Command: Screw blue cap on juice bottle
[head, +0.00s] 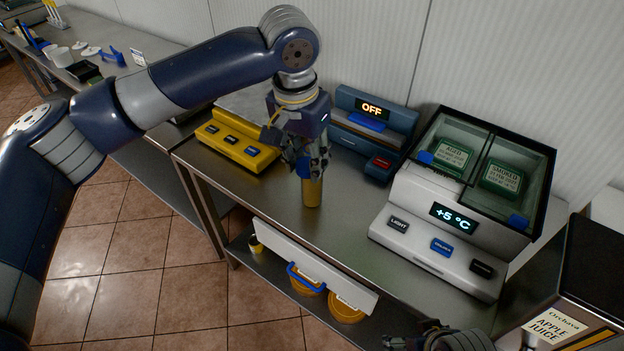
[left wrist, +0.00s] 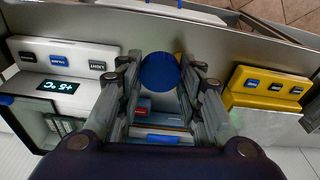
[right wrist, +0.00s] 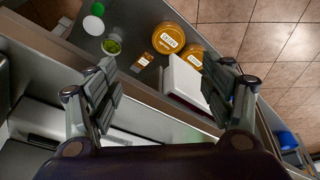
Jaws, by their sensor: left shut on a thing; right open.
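The juice bottle (head: 312,193) is amber and stands upright on the steel counter below my left gripper (head: 305,165). The gripper points down and its fingers are shut on the blue cap (head: 304,169) at the bottle's top. In the left wrist view the round blue cap (left wrist: 160,71) sits between the fingertips, and a sliver of the amber bottle shows beside it. I cannot tell how tightly the cap is seated; the fingers hide the neck. My right gripper (right wrist: 160,88) is open and empty, and part of it shows at the bottom of the head view.
A yellow device (head: 237,147) and a blue device reading OFF (head: 372,130) stand behind the bottle. A cooler display reading +5 °C (head: 440,232) is to the right. An apple juice box (head: 560,325) is at the lower right. Orange-lidded tubs (head: 346,308) sit on the lower shelf.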

